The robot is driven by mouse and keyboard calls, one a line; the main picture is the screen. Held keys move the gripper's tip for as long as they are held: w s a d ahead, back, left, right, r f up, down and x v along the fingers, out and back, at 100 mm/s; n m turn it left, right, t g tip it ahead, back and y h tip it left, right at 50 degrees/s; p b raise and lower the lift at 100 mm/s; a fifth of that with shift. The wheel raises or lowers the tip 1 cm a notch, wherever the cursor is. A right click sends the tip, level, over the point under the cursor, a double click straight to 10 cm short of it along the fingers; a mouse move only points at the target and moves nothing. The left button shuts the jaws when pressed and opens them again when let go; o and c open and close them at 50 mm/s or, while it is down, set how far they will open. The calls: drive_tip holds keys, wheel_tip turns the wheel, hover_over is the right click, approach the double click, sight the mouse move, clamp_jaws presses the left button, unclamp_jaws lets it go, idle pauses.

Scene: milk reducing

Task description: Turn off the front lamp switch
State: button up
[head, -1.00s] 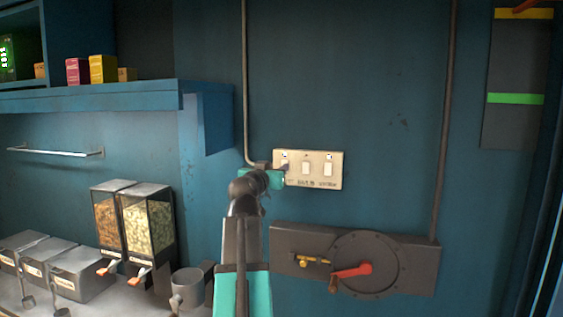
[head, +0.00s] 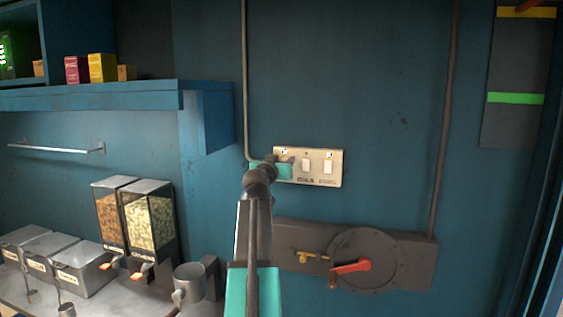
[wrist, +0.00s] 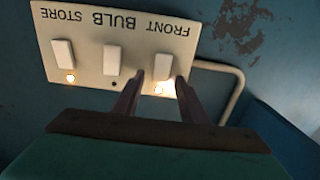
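A cream switch panel (head: 335,170) with three white rocker switches is fixed to the blue wall. In the wrist view it appears upside down, with the labels FRONT, BULB and STORE. The front lamp switch (wrist: 165,67) is the rightmost one there and its indicator light glows. In the head view it is the leftmost one, largely hidden by my gripper (head: 284,160). In the wrist view my gripper (wrist: 160,77) has its two fingers apart, with the tips on either side of the front switch. I cannot tell whether they touch it.
The bulb switch (wrist: 113,58) is close beside one finger; its indicator is dark. The store switch (wrist: 63,53) has a lit indicator. Below the panel is a dark plate with a red lever (head: 352,268). A pipe (head: 246,80) runs down the wall to the panel.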

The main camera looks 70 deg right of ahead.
clamp_jaws()
drive_tip(key=shift+f+b, duration=0.2)
drive_tip(key=shift+b, duration=0.7)
drive_tip(key=h+b, duration=0.1)
drive_tip(key=b, duration=0.8)
drive_tip(key=h+b, duration=0.2)
drive_tip(key=b, duration=0.8)
drive_tip(key=shift+a+f+b, duration=0.2)
drive_tip(key=shift+f+b, duration=0.1)
unclamp_jaws()
